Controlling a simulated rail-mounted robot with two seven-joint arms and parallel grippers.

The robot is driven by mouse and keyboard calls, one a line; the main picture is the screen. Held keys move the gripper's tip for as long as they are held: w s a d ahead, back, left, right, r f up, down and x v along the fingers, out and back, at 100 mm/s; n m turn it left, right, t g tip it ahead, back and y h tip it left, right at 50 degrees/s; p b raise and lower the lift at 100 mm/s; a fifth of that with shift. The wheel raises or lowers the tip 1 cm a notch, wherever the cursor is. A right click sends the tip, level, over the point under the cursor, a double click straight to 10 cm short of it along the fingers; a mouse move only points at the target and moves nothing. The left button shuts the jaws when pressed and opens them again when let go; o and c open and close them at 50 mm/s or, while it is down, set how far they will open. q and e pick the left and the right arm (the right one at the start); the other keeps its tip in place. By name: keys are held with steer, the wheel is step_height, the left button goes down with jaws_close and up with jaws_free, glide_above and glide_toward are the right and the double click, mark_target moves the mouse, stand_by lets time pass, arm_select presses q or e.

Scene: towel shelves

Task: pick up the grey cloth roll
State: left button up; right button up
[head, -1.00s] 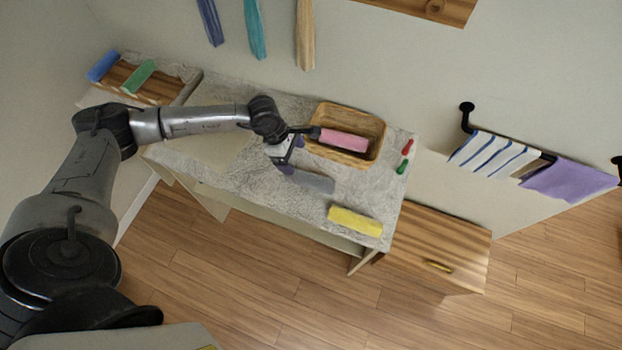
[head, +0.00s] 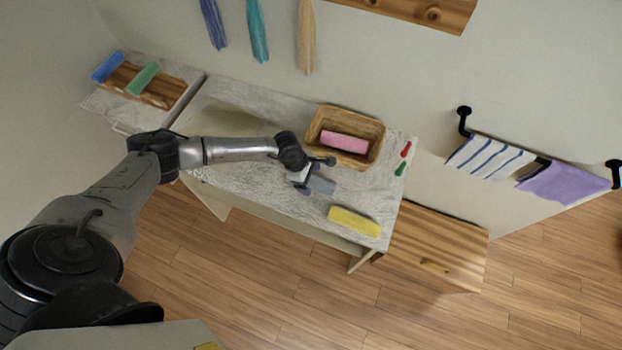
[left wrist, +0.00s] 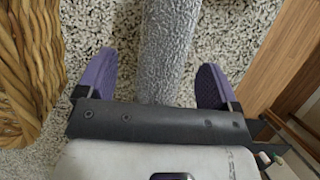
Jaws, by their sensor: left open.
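The grey cloth roll (head: 321,185) lies on the speckled grey counter (head: 240,180), partly covered by my left gripper in the head view. In the left wrist view the grey cloth roll (left wrist: 168,45) runs up between two purple fingertips. My left gripper (left wrist: 153,80) is open, with one finger on each side of the roll and a gap to each. In the head view my left gripper (head: 308,188) is over the roll's left end. I cannot tell its exact height above the counter. My right gripper is not in view.
A wicker basket (head: 375,128) with a pink roll (head: 344,142) stands just behind the grey roll; its side (left wrist: 25,70) is close to the left finger. A yellow roll (head: 354,221) lies to the right. Red and green items (head: 400,168) lie near the counter's right end.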

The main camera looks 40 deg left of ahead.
arm_select(q)
steer(key=shift+x, duration=0.75)
steer(key=c, duration=1)
